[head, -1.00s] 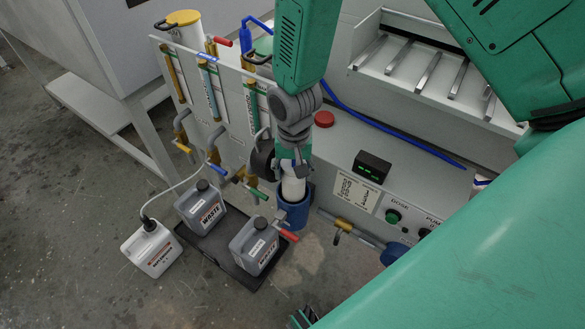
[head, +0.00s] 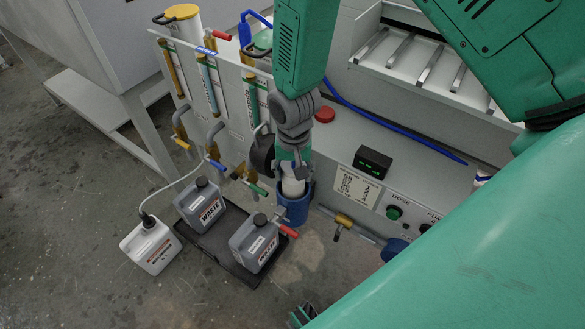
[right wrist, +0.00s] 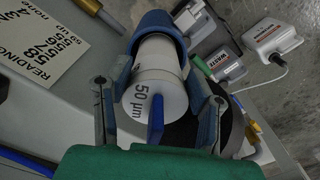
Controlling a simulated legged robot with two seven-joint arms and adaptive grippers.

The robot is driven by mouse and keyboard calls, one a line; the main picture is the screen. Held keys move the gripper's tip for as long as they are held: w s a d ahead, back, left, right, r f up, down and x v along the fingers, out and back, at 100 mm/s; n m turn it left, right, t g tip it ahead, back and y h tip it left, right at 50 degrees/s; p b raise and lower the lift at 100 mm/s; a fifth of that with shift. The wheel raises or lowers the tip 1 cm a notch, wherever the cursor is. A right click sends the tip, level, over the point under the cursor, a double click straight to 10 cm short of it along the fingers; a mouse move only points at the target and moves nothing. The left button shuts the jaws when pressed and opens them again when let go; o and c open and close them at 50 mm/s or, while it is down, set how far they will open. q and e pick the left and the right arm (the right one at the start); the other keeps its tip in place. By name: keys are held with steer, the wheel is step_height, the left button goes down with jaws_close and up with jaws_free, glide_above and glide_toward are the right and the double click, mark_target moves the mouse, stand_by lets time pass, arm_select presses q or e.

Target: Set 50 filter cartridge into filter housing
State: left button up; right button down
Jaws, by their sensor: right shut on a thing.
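The white filter cartridge, marked "50 µm" (right wrist: 152,92), is in my right gripper (right wrist: 155,108), with a finger on each side of it. In the head view the cartridge (head: 292,187) shows below the right gripper (head: 291,168). The blue filter housing (head: 292,212) is an open cup under it, and the cartridge's lower end is inside the rim. The housing also shows in the right wrist view (right wrist: 153,20), around the cartridge's far end. How deep the cartridge sits is hidden. A small green and dark part at the bottom edge may be my left gripper (head: 303,316); its jaws are unclear.
A red-handled valve (head: 289,231) is beside the housing. Grey waste jugs (head: 203,205) stand in a black tray (head: 240,277), with a white jug (head: 150,247) to the left. A panel with pipes (head: 236,105) and a control box (head: 372,163) flank the housing closely.

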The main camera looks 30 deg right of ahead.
mark_target(293, 188)
steer(key=shift+f+b, duration=0.45)
steer(key=shift+f, duration=0.65)
steer(key=shift+f, duration=0.15)
steer(key=shift+f+b, duration=0.9)
steer(key=shift+f, duration=0.95)
steer(key=shift+f, duration=0.1)
